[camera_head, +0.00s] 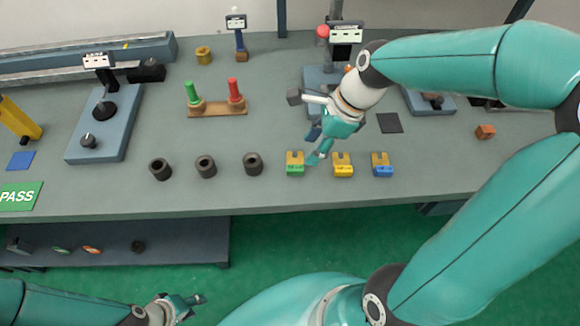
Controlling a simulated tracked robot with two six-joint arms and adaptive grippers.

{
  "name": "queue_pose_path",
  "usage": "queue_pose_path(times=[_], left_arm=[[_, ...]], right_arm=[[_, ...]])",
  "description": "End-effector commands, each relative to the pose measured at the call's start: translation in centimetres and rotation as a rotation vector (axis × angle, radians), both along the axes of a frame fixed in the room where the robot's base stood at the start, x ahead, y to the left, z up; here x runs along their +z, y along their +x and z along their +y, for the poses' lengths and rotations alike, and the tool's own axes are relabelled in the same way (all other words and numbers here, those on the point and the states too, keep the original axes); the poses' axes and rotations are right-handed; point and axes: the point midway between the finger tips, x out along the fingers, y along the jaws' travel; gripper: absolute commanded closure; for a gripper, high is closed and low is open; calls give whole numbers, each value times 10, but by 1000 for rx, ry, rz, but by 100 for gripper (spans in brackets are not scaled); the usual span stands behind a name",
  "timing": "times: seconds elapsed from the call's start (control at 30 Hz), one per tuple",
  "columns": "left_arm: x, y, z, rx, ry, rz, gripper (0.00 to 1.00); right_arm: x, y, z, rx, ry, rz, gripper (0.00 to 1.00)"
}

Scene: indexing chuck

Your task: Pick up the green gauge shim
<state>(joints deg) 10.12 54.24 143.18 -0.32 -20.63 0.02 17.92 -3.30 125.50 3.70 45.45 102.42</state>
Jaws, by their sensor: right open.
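The green gauge shim (295,169) is a small slotted piece with a gold top and a green labelled front. It lies near the table's front edge, leftmost of a row with a yellow shim (343,171) and a blue shim (382,171). My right gripper (320,154) is open just right of the green shim, pointing down toward the table. In the picture its fingertips come close to the shim's right side; whether they touch I cannot tell. The green shim looks fully visible. My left gripper (189,302) is low, in front of the table, away from the shims; its jaws are too small to read.
Several dark cylinders, one of them nearest the shims (253,163), stand left of the green shim. A wooden stand (217,110) holds green and red pins behind. A grey device (320,78) stands behind my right gripper. A dark square (389,123) lies behind the blue shim.

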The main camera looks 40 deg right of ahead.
Motion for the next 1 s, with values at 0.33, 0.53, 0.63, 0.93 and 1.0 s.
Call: queue_pose_path(times=[0.33,0.53,0.63,0.93,1.0], left_arm=[[-2,0,0,0,0,0,60],[1,0,0,0,0,0,60],[1,0,0,0,0,0,60],[1,0,0,0,0,0,60],[1,0,0,0,0,0,60]], right_arm=[[-33,6,10,-5,1,1,50],[-53,14,18,-3,2,5,50],[-66,18,23,-3,3,4,50],[-78,21,26,-5,1,-1,50],[-78,21,26,-5,1,-1,50]])
